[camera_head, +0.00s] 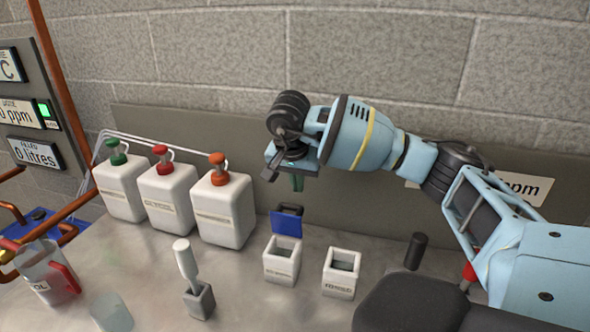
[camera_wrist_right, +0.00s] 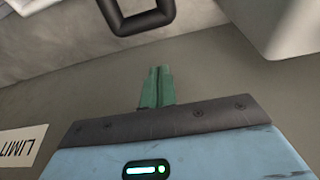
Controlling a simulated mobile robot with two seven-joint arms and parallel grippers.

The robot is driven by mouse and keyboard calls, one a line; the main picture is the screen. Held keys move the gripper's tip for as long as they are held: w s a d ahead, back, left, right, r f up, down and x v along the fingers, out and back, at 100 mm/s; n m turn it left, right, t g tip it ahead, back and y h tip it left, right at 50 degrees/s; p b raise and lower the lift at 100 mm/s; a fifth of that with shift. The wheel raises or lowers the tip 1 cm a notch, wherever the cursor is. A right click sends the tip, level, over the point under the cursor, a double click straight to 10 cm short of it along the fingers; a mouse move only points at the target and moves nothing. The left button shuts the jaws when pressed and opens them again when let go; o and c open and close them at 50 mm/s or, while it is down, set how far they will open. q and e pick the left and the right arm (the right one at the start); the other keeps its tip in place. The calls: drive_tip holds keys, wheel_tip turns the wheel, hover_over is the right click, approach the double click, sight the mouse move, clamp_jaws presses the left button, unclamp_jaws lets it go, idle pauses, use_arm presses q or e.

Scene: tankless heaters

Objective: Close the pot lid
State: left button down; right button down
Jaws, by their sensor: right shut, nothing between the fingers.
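A small white pot (camera_head: 281,266) stands on the bench with its blue lid (camera_head: 285,224) raised upright at the back. A dark loop handle (camera_head: 291,209) sits at the lid's top edge; a dark loop, probably this handle, also shows at the top of the right wrist view (camera_wrist_right: 138,17). My right gripper (camera_head: 298,184) is above and slightly behind the lid, apart from it. Its green fingers are shut and empty, also seen in the right wrist view (camera_wrist_right: 157,86). My left gripper is not in view.
A second white open pot (camera_head: 339,281) stands to the right, with a dark cylinder (camera_head: 415,250) beyond it. White jugs (camera_head: 222,211) stand at left. A white-handled tool (camera_head: 186,260) rises from a grey block (camera_head: 200,301). A wall panel (camera_head: 375,185) is close behind.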

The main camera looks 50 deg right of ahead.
sight(289, 217)
drive_tip(key=a, duration=0.1)
drive_tip(key=s+a, duration=0.1)
drive_tip(key=a+p, duration=0.1)
drive_tip(key=shift+s+a+f, duration=0.15)
drive_tip(key=shift+s+f, duration=0.15)
drive_tip(key=shift+f, duration=0.1)
